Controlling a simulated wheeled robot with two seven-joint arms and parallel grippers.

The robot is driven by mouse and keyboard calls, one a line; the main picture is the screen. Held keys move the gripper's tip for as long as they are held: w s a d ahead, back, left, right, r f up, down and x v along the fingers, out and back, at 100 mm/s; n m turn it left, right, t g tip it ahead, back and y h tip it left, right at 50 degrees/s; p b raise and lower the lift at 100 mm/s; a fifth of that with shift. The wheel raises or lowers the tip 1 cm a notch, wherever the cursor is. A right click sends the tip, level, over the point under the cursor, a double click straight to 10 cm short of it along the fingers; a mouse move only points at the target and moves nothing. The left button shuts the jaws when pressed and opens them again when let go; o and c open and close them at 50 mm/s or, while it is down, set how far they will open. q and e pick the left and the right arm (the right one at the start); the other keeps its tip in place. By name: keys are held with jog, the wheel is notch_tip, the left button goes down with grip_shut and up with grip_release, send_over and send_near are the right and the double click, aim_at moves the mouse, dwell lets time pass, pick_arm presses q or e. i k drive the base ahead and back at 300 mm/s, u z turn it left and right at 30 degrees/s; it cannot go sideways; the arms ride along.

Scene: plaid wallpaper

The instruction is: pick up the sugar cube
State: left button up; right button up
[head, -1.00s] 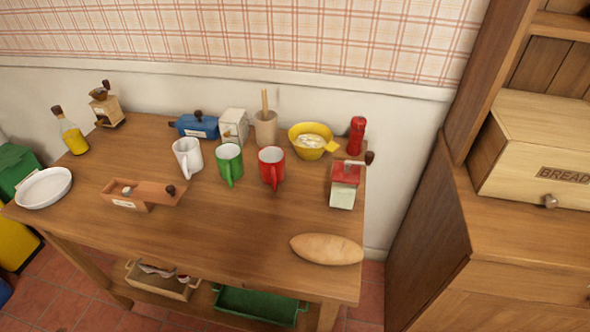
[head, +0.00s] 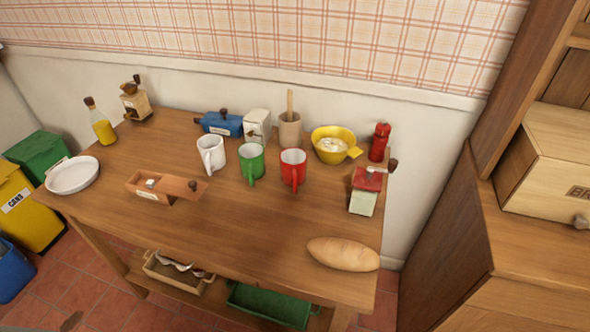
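A small wooden box (head: 150,195) with a white label stands on the left part of the table. Its lid (head: 184,187), with a dark knob, is slid out to the right. A small whitish cube (head: 150,183), which looks like the sugar cube, shows in the open left end of the box. The rest of the inside is hidden by the lid and walls. Neither of my grippers can be made out in the head view.
White, green and red mugs (head: 292,170) stand right of the box on the table (head: 235,225). A plate (head: 72,175) lies at the left, a bread loaf (head: 343,254) at the front right. The table front between box and loaf is clear. A cabinet (head: 440,240) stands at the right.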

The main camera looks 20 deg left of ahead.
aim_at(150, 183)
jog(key=u, duration=3.2)
jog(key=i, duration=2.55)
jog(key=z, duration=3.1)
